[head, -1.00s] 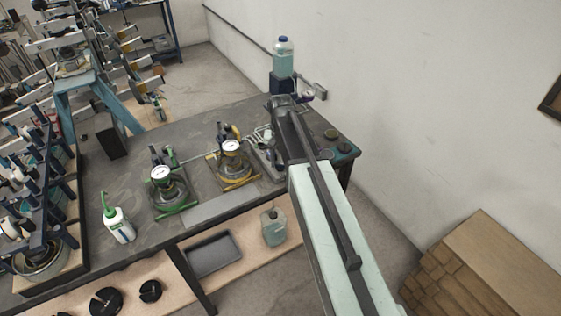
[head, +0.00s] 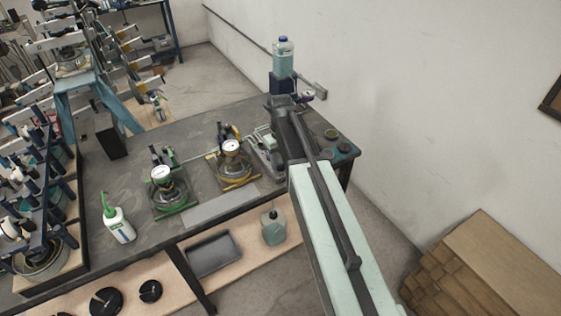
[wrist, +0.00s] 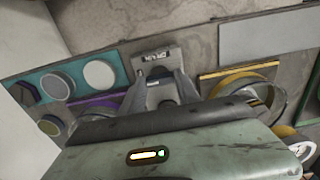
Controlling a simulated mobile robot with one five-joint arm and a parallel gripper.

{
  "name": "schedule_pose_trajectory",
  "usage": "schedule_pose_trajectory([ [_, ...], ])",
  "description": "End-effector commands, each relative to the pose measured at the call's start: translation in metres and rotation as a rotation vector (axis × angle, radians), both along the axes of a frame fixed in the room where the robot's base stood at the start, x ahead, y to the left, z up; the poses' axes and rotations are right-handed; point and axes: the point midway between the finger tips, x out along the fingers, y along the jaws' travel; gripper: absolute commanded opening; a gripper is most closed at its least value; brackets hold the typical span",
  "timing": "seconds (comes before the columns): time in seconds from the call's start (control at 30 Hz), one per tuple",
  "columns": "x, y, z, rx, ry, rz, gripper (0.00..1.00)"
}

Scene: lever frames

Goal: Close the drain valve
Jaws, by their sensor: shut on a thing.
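In the wrist view, my gripper (wrist: 160,95) has its two grey fingers on either side of a small pale piece (wrist: 161,93), which I take to be the drain valve's handle. The fingers are closed on it. Just beyond the fingers is a grey plate with a small label (wrist: 154,58), too small to read. In the head view my own arm covers the fingers and the valve, so the valve's angle cannot be told there.
A clear bottle (head: 283,58) stands above my arm's end. Two gauge units, one green (head: 161,174) and one yellow (head: 231,148), stand left on the bench. A jug (head: 273,229) sits on the shelf below. A wall (head: 430,120) is at right.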

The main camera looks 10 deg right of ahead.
Motion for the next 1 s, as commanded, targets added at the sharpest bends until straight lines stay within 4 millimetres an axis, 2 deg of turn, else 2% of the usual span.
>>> schedule_pose_trajectory([
  [0.43, 0.0, 0.0, 0.0, 0.0, 0.001, 0.011, 0.0],
  [0.47, 0.0, 0.0, 0.0, 0.0, 0.001, 0.011, 0.44],
  [0.5, 0.0, 0.0, 0.0, 0.0, 0.001, 0.011, 0.55],
  [0.53, 0.0, 0.0, 0.0, 0.0, 0.001, 0.011, 0.6],
  [0.87, 0.0, 0.0, 0.002, 0.0, 0.0, 0.01, 0.6],
  [1.0, 0.0, 0.0, 0.013, 0.0, 0.0, 0.009, 0.6],
])
